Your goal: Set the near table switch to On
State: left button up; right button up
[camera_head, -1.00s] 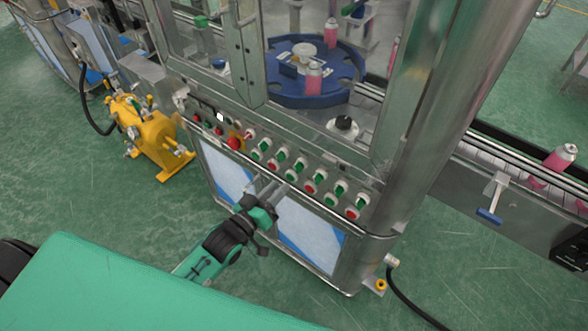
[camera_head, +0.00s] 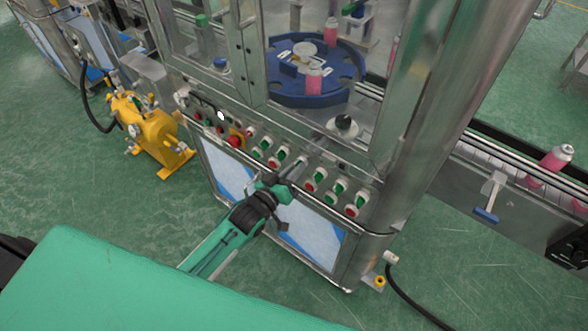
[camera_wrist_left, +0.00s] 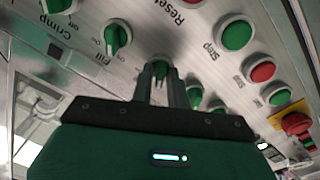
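My left gripper (camera_head: 297,170) is at the front control panel (camera_head: 225,131) of the machine. In the left wrist view its two fingers (camera_wrist_left: 160,88) stand apart, one on each side of a green-handled rotary switch (camera_wrist_left: 160,69) with a pale round base. The handle lies between the fingertips, and I cannot tell whether they touch it. The label of this switch is hidden, so I cannot read whether it is the table switch. Similar green switches marked Fill (camera_wrist_left: 115,37) and Crimp (camera_wrist_left: 58,5) are to its left. My right gripper is not in view.
Green and red buttons (camera_wrist_left: 237,34) and a red emergency stop (camera_wrist_left: 297,124) sit close by on the panel. Behind glass above is a blue turntable (camera_head: 300,97) with a pink can (camera_head: 314,78). A yellow pump (camera_head: 150,130) stands on the floor at left.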

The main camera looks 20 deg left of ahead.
pick_arm(q)
grip_shut()
jog(key=shift+m, duration=0.3)
jog(key=m+p, duration=0.1)
jog(key=m, duration=1)
jog(key=shift+p, duration=0.4)
jog(key=shift+m, duration=0.3)
